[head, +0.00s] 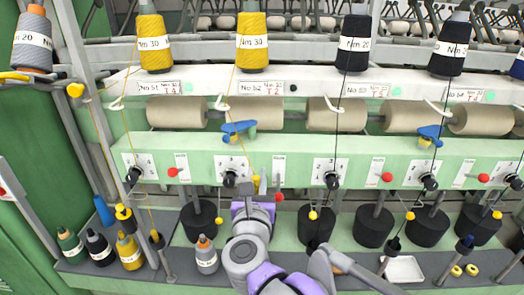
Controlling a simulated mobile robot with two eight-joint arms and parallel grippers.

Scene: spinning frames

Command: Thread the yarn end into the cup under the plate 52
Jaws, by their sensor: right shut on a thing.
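The plate 52 (261,88) is a white label on the pale beam, under a yellow yarn cone (252,42) marked Nm 30. Yellow yarn runs down from this cone past a white hook (219,103). Below the plate, a dark round fitting (230,178), perhaps the cup, sits on the green panel. My right gripper (262,184) is in front of the panel, just right of this fitting and apart from it. It is shut on a small yellow piece (256,181), apparently the yarn end. The thin yarn near the fingers is hard to see. My left gripper is not in view.
A blue lever (238,128) sticks out above the gripper. Red knobs (279,197) and dark fittings line the panel. Black drums (317,225) stand below. Small cones (130,250) and a white tray (404,269) stand on the grey ledge.

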